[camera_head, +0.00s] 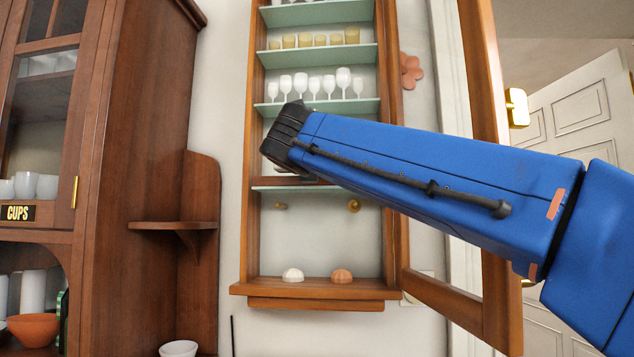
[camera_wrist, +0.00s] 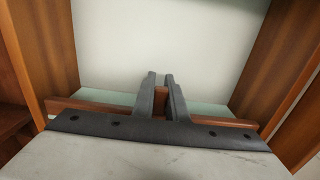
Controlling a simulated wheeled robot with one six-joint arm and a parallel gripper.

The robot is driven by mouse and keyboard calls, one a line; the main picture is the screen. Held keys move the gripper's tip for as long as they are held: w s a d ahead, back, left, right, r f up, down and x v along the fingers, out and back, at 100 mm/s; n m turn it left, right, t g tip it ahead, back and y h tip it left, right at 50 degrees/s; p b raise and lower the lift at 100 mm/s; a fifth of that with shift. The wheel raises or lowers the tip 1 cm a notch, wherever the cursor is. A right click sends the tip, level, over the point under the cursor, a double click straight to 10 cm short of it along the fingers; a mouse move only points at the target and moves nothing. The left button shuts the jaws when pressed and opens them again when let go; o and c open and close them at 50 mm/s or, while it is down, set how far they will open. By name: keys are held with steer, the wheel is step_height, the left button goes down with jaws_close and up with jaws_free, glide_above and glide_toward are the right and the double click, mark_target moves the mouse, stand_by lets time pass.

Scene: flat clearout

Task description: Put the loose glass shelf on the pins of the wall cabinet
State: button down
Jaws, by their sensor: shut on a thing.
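The wall cabinet (camera_head: 250,240) stands open in the head view. A pale green glass shelf (camera_head: 345,188) with a brown front strip lies level across its lower part, below my gripper (camera_head: 285,150). In the wrist view my gripper (camera_wrist: 160,83) is shut on a brown upright piece at the middle of the strip, and the glass shelf (camera_wrist: 205,112) shows behind it. Two brass-coloured pegs, a left peg (camera_head: 281,206) and a right peg (camera_head: 354,206), show below the shelf. I cannot tell whether the shelf touches any pins; my gripper hides part of it.
Fixed shelves above hold white goblets (camera_head: 315,85) and yellowish cups (camera_head: 320,40). A white shell (camera_head: 293,275) and an orange shell (camera_head: 342,276) lie on the cabinet floor. The cabinet door (camera_head: 490,180) hangs open at right, behind my arm. A brown dresser (camera_head: 135,120) stands at left.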

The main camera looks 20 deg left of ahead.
step_height(320, 180, down, 2)
steer(key=shift+f, duration=0.1)
steer(key=shift+w+f, duration=0.15)
steer(key=shift+w, duration=0.05)
steer(key=c, duration=1.8)
jaws_free()
steer(key=shift+f, duration=0.15)
steer(key=shift+o, duration=0.2)
steer(key=shift+s, duration=0.25)
steer(key=v, duration=1.1)
steer(key=shift+s, duration=0.25)
